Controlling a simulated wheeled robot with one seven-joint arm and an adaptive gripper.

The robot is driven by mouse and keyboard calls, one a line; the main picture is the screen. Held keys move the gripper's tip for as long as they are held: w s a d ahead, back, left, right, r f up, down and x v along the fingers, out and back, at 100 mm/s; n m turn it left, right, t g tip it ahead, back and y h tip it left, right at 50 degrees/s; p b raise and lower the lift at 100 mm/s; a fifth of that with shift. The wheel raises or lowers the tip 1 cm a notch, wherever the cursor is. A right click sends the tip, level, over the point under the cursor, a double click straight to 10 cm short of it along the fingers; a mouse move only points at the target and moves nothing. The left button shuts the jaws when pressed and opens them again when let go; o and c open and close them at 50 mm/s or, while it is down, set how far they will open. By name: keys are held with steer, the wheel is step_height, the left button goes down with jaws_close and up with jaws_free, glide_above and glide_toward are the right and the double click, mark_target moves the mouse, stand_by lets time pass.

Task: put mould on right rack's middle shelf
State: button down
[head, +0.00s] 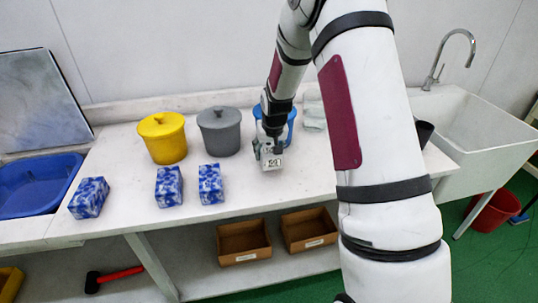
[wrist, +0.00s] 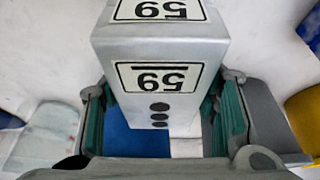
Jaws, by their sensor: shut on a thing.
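The mould (head: 271,161) is a light grey block with "59" labels. It is at the white table's middle in the head view and fills the centre of the wrist view (wrist: 158,50), where its labels appear upside down with dark dots below one. My gripper (head: 268,147) is shut on it, with a green-padded finger on each side in the wrist view (wrist: 165,112). Whether the mould touches the tabletop is hard to tell. No right rack shows in either view.
A yellow pot (head: 163,140), a grey pot (head: 219,133) and a blue pot (head: 290,125) stand behind. Several blue-white blocks (head: 170,188) lie to the left. Brown boxes (head: 243,243) sit on the lower shelf. A sink (head: 480,135) and red bucket (head: 495,212) are right.

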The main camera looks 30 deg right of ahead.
steer(key=shift+w+d, duration=0.4)
steer(key=shift+w, duration=0.3)
steer(key=shift+w+d+f, duration=0.1)
steer(key=shift+w+f, duration=0.1)
steer(key=shift+f, duration=1.55)
steer(key=c, duration=0.6)
jaws_free()
steer(key=shift+s+f, duration=0.1)
steer(key=shift+f, duration=0.1)
